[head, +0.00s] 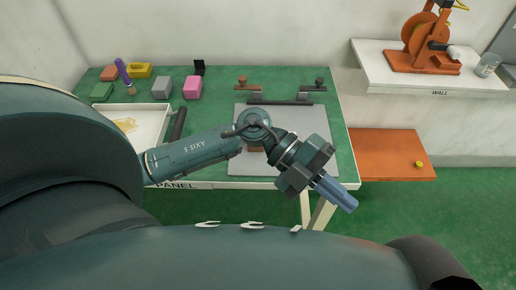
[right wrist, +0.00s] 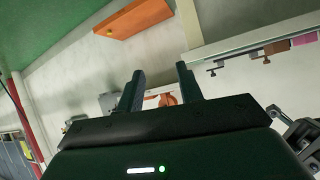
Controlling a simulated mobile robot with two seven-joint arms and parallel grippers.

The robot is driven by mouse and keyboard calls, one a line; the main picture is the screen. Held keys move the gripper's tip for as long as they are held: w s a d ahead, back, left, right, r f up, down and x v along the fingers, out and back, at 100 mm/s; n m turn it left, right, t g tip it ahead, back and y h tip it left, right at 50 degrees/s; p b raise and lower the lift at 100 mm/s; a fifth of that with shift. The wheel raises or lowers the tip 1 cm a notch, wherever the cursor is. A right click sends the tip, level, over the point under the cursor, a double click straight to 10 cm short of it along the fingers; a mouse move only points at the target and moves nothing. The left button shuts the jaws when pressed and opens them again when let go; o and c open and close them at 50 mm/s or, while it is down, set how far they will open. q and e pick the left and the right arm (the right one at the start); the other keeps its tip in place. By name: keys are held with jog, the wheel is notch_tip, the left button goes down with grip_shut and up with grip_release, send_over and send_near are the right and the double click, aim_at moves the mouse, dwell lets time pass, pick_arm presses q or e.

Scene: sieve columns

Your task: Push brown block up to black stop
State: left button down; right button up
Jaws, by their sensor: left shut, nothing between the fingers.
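A grey plate (head: 236,165) lies on the green table. A black bar (head: 280,102), which looks like the stop, runs across its far end. A small brown patch (head: 255,149) on the plate, under my left arm, looks like the brown block; the arm hides most of it. My left gripper (head: 340,196) is shut and empty, past the table's front right corner and apart from the block. My right gripper (right wrist: 160,78) is open and empty in the right wrist view, with its fingers pointing toward a wall and shelf area; the head view does not clearly show it.
Brown and black knobbed pieces (head: 247,84) stand behind the bar. A white tray (head: 152,122), a black rod (head: 178,124), a pink block (head: 192,88) and other coloured blocks fill the table's left side. An orange shelf (head: 385,155) and a white wall shelf (head: 420,75) are at right.

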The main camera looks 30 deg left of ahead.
pick_arm(q)
jog(key=w+a+f+n+t+y+b, duration=0.1)
jog(key=w+a+f+y, duration=0.15)
jog(key=a+y, duration=0.35)
jog(key=w+a+f+y, duration=0.2)
jog(key=w+a+y, duration=0.15)
jog(key=a, duration=0.55)
jog(key=w+a+f+n+t+y+b, duration=0.1)
jog(key=w+a+f+y, duration=0.15)
jog(key=a+y, duration=0.4)
jog(key=shift+h, duration=0.3)
jog(key=f, duration=0.5)
jog(key=s+f, duration=0.1)
jog(key=f, duration=0.2)
jog(key=shift+a+f, duration=0.2)
jog(key=shift+a, duration=0.1)
jog(key=w, duration=0.1)
jog(key=a, duration=0.1)
jog(key=w, duration=0.1)
jog(key=shift+w+a+f+p, duration=0.25)
jog(key=shift+w+a+p, duration=0.05)
jog(key=shift+w+p, duration=0.05)
jog(key=shift+w+a, duration=0.25)
jog(key=shift+w, duration=0.15)
pick_arm(e)
jog(key=shift+w+a+f, duration=0.1)
jog(key=shift+a+f, duration=0.15)
jog(key=shift+f, duration=0.05)
